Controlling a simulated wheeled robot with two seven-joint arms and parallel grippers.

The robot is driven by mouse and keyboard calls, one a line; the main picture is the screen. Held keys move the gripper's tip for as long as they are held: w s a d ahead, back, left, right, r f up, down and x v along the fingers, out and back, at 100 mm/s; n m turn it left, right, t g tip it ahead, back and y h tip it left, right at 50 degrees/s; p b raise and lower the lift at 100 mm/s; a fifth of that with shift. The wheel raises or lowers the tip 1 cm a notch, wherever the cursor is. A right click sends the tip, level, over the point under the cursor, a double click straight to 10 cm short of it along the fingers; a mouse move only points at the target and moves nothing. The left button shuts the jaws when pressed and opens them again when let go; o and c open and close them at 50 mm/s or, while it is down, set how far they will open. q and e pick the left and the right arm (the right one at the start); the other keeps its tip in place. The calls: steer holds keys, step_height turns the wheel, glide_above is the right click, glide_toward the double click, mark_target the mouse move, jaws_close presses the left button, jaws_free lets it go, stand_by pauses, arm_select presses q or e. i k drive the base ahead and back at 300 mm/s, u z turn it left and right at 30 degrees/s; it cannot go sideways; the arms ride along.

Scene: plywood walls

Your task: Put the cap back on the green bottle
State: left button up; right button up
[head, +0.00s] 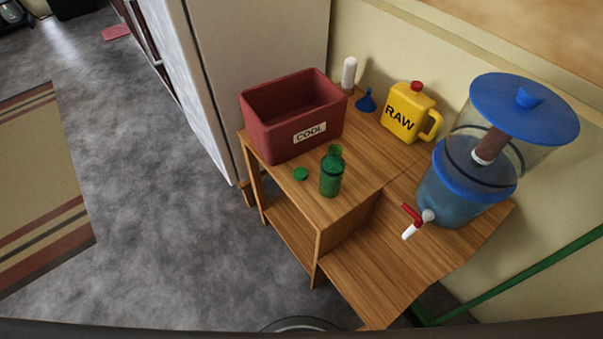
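A green bottle (331,176) stands upright on the upper wooden shelf, near its front edge. Its mouth at the top looks open. A small round green cap (300,174) lies on the same wooden surface, just left of the bottle and apart from it. Neither of my grippers shows in the head view.
A dark red crate labelled COOL (275,138) stands behind the cap. A yellow RAW jug (401,123), a blue funnel (366,103) and a white cylinder (348,73) stand farther back. A large blue-lidded dispenser (433,195) with a red-handled tap is at right.

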mark_target(333, 165)
steer(key=u, duration=0.05)
steer(key=k, duration=0.5)
steer(key=u, duration=1.55)
steer(key=i, duration=2.8)
steer(key=z, duration=2.75)
